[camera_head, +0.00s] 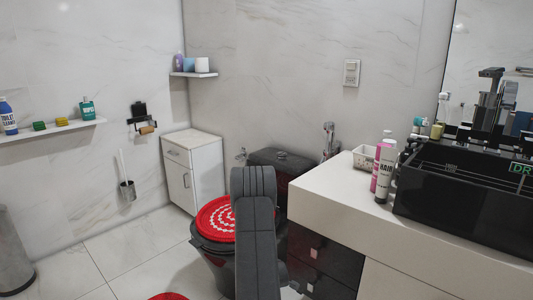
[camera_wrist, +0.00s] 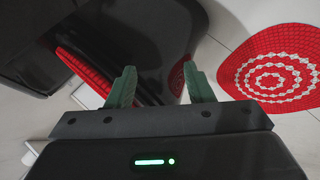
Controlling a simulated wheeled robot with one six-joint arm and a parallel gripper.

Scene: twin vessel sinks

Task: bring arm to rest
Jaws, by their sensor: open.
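My gripper (camera_wrist: 160,88) shows in the wrist view with its two green fingers spread apart and nothing between them. It points toward the dark toilet (camera_wrist: 130,35) and the floor. In the head view my dark grey arm rises in front of the toilet, which has a red and white lid cover (camera_head: 214,218). My gripper is not visible in the head view.
A white counter (camera_head: 340,185) with bottles (camera_head: 385,172) and a black vessel sink (camera_head: 470,205) stands at right. A white cabinet (camera_head: 205,170) stands behind the toilet's left. A round red mat (camera_wrist: 272,70) lies on the floor. Floor at left is mostly clear.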

